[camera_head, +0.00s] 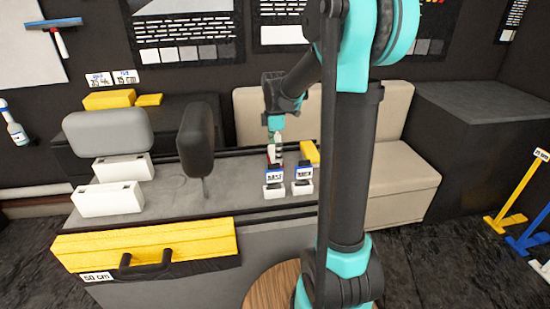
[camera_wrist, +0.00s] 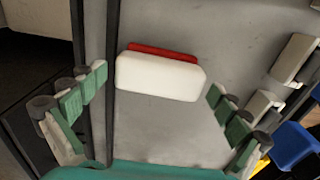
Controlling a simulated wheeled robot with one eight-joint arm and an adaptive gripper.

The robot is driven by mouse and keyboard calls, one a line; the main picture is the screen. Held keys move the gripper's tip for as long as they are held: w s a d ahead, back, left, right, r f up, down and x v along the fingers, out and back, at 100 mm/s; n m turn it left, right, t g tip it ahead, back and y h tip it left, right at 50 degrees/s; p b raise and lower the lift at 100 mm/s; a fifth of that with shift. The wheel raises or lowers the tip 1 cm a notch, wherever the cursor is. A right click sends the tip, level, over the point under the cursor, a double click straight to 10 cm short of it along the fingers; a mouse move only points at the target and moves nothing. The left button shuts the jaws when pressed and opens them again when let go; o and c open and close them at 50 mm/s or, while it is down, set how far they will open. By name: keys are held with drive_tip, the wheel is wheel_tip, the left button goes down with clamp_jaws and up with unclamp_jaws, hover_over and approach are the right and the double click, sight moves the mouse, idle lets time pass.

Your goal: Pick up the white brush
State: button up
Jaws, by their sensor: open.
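A white block-shaped brush head with a red strip along its far edge, which I take to be the white brush (camera_wrist: 160,77), lies on the grey surface in the wrist view. My gripper (camera_wrist: 156,90) is open, with one green-padded finger to the left of the brush and the other to its right. The fingers appear apart from it. In the head view my gripper (camera_head: 277,140) points down over the grey bench top, where a bit of red shows beneath it. The brush is mostly hidden there.
Two white-and-blue items (camera_head: 274,180) (camera_head: 302,177) stand just in front of my gripper, with a yellow block (camera_head: 310,152) to the right. A dark upright pad (camera_head: 197,139) and white blocks (camera_head: 108,199) stand left. A yellow case (camera_head: 150,245) is at the front.

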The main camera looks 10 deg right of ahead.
drive_tip(key=shift+f, duration=0.35)
drive_tip(key=shift+c, duration=0.5)
drive_tip(key=c, duration=1)
drive_tip(key=shift+c, duration=0.2)
wheel_tip(320, 180, up, 20)
drive_tip(key=o, duration=0.6)
drive_tip(key=shift+c, duration=0.2)
drive_tip(key=c, duration=0.3)
